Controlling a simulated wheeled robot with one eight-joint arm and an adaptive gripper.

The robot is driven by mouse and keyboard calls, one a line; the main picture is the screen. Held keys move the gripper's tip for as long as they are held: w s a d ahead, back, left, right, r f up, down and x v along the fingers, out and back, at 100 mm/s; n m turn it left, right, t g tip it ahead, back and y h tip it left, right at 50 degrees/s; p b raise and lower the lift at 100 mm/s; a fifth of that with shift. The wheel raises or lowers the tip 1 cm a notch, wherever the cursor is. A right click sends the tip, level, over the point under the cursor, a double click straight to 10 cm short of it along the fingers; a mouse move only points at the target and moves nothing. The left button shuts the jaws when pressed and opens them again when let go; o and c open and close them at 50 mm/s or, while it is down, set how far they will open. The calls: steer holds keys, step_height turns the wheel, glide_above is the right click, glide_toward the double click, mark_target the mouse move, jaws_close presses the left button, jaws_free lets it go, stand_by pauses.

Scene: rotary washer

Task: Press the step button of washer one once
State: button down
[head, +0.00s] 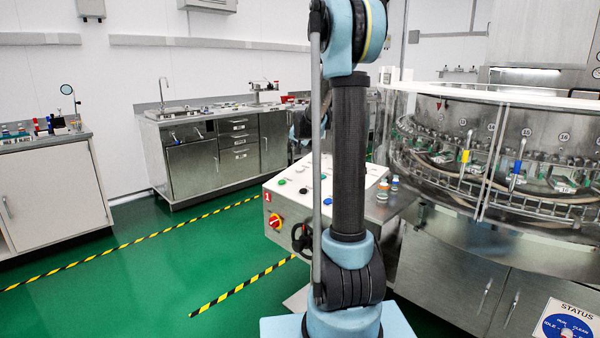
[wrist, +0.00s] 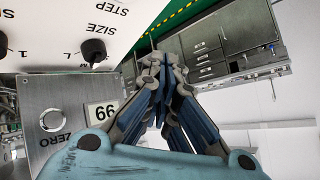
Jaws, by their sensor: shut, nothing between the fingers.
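The sloped control panel (head: 300,182) of washer one stands in the middle of the head view, partly hidden behind my arm. It bears a red label "1" (head: 267,197) and several coloured buttons, among them a green button (head: 282,181) and a blue button (head: 327,201). I cannot read which is the step button. In the wrist view, a white panel face (wrist: 65,20) shows the words "STEP SIZE" upside down beside a black knob (wrist: 93,50). My gripper (wrist: 150,62) is shut and empty, its fingertips right of that knob and apart from the panel in the picture.
A red and yellow switch (head: 275,220) and a black handwheel (head: 302,238) are on the panel's front. The large rotary washer (head: 490,150) fills the right. A metal box with a ZERO button (wrist: 52,120) is near my gripper. Green floor (head: 150,260) is free at left.

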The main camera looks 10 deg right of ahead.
mark_target(300, 169)
steer(key=shift+w+d+f, duration=0.2)
steer(key=shift+d+f, duration=0.05)
steer(key=shift+f, duration=0.95)
steer(key=shift+w+d+f, duration=0.15)
steer(key=shift+d+f, duration=0.15)
steer(key=shift+f, duration=0.95)
steer(key=shift+w+d+f, duration=0.2)
steer(key=shift+d+f, duration=0.05)
steer(key=shift+f, duration=0.95)
steer(key=shift+d+f, duration=0.2)
steer(key=shift+f, duration=0.55)
steer(key=shift+r, duration=0.15)
steer(key=shift+s+a+r, duration=0.1)
steer(key=shift+a+r, duration=0.1)
steer(key=shift+r, duration=0.5)
steer(key=shift+s+a+r, duration=0.1)
steer(key=shift+a+r, duration=0.05)
steer(key=shift+r, duration=0.65)
steer(key=shift+s+a+r, duration=0.15)
steer(key=shift+a+r, duration=0.05)
steer(key=shift+r, duration=0.6)
steer(key=shift+s+a+r, duration=0.1)
steer(key=shift+a+r, duration=0.05)
steer(key=shift+r, duration=0.65)
